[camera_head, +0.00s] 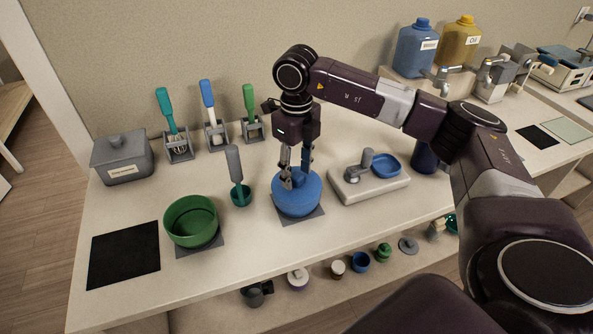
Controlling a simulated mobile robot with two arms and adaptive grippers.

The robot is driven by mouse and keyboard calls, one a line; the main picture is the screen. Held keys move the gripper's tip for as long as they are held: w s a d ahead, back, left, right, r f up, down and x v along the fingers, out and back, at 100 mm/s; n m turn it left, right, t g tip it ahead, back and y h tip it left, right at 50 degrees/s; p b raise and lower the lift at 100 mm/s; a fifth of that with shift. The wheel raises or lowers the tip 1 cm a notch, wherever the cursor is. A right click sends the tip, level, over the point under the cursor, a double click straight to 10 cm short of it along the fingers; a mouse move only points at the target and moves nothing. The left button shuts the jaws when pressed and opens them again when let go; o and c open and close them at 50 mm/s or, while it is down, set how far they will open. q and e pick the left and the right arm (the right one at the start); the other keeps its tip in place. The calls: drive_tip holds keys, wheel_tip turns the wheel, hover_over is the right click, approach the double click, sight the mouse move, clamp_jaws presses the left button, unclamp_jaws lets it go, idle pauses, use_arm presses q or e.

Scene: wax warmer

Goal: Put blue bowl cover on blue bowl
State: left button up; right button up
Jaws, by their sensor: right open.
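The blue bowl (297,208) stands on a grey square mat near the middle of the counter. A blue top surface, which looks like the blue bowl cover (313,183), closes the bowl. A handle on it is hidden by the fingers, and I cannot tell how exactly it is seated. My right gripper (296,178) points straight down at the middle of the cover with its fingers apart, one to each side of the centre. I cannot tell whether the fingertips touch it. My left gripper is not in view.
A green bowl (191,221) and a teal cup with a grey-handled tool (236,175) stand to the left. A white base with a blue dish (386,165) is close on the right. Tool holders and a grey lidded box (122,158) stand behind. Small items fill the lower shelf.

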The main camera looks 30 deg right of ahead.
drive_tip(key=shift+r+p, duration=2.25)
drive_tip(key=shift+r, duration=1.5)
drive_tip(key=shift+r, duration=0.2)
wheel_tip(320, 180, up, 12)
drive_tip(key=shift+f, duration=0.25)
